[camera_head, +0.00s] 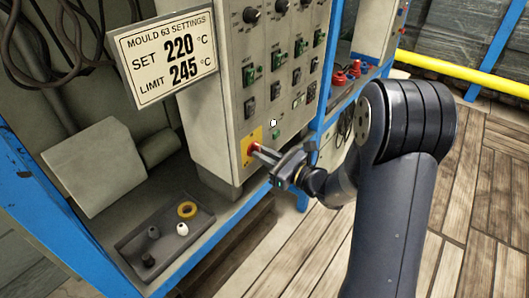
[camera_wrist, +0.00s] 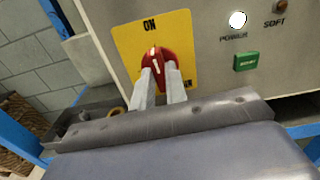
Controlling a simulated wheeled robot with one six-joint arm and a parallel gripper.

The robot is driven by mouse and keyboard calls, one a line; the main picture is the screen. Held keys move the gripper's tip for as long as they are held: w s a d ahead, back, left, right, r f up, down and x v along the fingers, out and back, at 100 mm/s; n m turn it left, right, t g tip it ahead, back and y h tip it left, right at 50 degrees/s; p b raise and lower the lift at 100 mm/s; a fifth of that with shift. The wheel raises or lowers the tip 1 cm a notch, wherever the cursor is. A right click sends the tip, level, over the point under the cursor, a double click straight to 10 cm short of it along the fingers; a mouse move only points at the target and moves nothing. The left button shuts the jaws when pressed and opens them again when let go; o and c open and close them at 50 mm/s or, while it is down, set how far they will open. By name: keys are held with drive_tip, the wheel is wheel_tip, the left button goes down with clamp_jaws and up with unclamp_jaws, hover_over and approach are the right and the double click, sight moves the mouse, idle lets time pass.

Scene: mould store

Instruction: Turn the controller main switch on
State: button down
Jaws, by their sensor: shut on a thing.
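The main switch is a red rotary knob (camera_wrist: 153,56) on a yellow plate (camera_wrist: 180,28), low on the controller cabinet's front. In the wrist view the plate reads ON at its top, and the knob's white mark points up toward ON. A lower label is mostly hidden behind a finger. The plate also shows in the head view (camera_head: 257,133). My gripper (camera_head: 259,150) is shut on the red knob, one finger on each side in the wrist view (camera_wrist: 161,80). The POWER lamp (camera_wrist: 237,19) glows white.
A green button (camera_wrist: 246,62) sits below the lamp. Rows of knobs and switches cover the grey controller cabinet (camera_head: 218,116) above. A settings sign (camera_head: 163,57) hangs at its left. A grey tray (camera_head: 127,245) with small parts and a yellow ring (camera_head: 187,209) lies on the lower shelf.

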drive_tip(key=shift+m, duration=0.5)
drive_tip(key=c, duration=1.4)
unclamp_jaws()
drive_tip(key=shift+c, duration=0.2)
drive_tip(key=v, duration=1.1)
drive_tip(key=shift+p, duration=0.3)
drive_tip(key=shift+a, duration=0.15)
drive_tip(key=x, duration=1)
drive_tip(key=shift+w+a, duration=0.25)
drive_tip(key=shift+w, duration=0.05)
